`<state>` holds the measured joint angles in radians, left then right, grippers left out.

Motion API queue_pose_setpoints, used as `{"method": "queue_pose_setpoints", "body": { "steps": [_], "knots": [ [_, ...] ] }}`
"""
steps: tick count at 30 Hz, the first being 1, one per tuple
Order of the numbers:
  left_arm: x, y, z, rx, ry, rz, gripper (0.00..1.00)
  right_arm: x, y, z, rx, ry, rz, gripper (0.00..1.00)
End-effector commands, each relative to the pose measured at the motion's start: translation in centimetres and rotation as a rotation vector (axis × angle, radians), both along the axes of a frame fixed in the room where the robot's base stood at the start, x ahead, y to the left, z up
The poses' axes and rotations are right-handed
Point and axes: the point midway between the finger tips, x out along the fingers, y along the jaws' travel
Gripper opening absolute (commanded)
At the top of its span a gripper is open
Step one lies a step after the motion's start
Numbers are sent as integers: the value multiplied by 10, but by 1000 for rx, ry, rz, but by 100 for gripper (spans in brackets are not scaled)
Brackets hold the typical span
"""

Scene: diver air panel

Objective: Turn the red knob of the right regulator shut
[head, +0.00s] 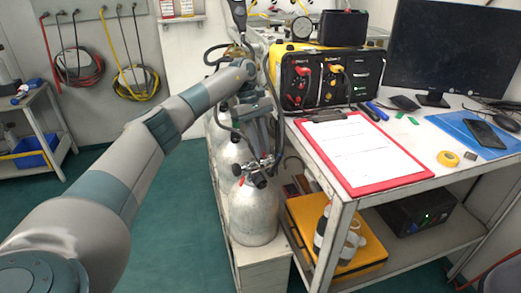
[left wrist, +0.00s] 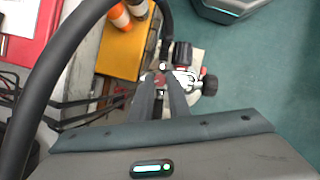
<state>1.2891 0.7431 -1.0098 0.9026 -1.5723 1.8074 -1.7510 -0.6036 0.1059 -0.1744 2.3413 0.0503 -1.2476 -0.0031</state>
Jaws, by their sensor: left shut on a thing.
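The front silver cylinder (head: 254,212) stands beside the table, with a metal valve and regulator (head: 256,168) on top. My left gripper (head: 268,152) points down over this regulator, its fingers close together. In the left wrist view the fingertips (left wrist: 163,84) meet at the regulator, and a little red of the red knob (left wrist: 162,68) shows at the tips. The gripper is shut on the knob, which the fingers mostly hide; its turn angle cannot be read. A dark round handwheel (left wrist: 209,85) sticks out to the right there. My right gripper is not in view.
The white table (head: 345,205) with a red clipboard (head: 372,185) stands close on the right. A yellow-black air panel (head: 320,80) is behind. Dark hoses (head: 268,75) hang close around my gripper. A yellow case (head: 365,250) lies on the lower shelf. Green floor is free at left.

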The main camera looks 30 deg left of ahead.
Motion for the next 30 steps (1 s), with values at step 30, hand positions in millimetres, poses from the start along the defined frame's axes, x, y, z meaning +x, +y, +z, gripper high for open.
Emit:
{"method": "queue_pose_setpoints", "body": {
  "steps": [30],
  "knots": [
    [3,-1,0,1,-1,-390,0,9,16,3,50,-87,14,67]
  ]
}}
